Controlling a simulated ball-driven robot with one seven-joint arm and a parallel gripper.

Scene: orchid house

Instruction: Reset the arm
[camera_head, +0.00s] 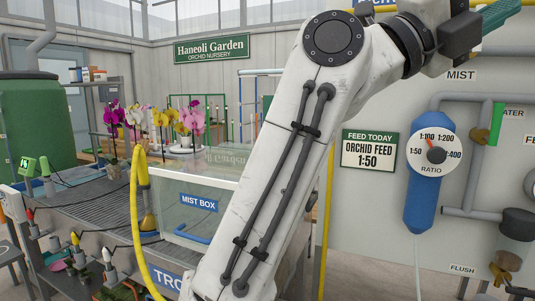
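My white arm rises across the middle of the view and bends to the right at the top. Its far end, with a dark grey block and a teal ridged piece that looks like part of my gripper (497,15), reaches the top right corner. The fingertips cannot be made out, so I cannot tell whether it is open, shut or holding anything. The arm hides part of the mist box and the wall behind it.
The clear mist box (190,203) stands left of my arm, with a yellow hose (135,225) beside it. A bench (95,205) and potted orchids (185,125) are farther left. A blue ratio dial unit (425,190) and grey pipes (470,160) are on the right wall.

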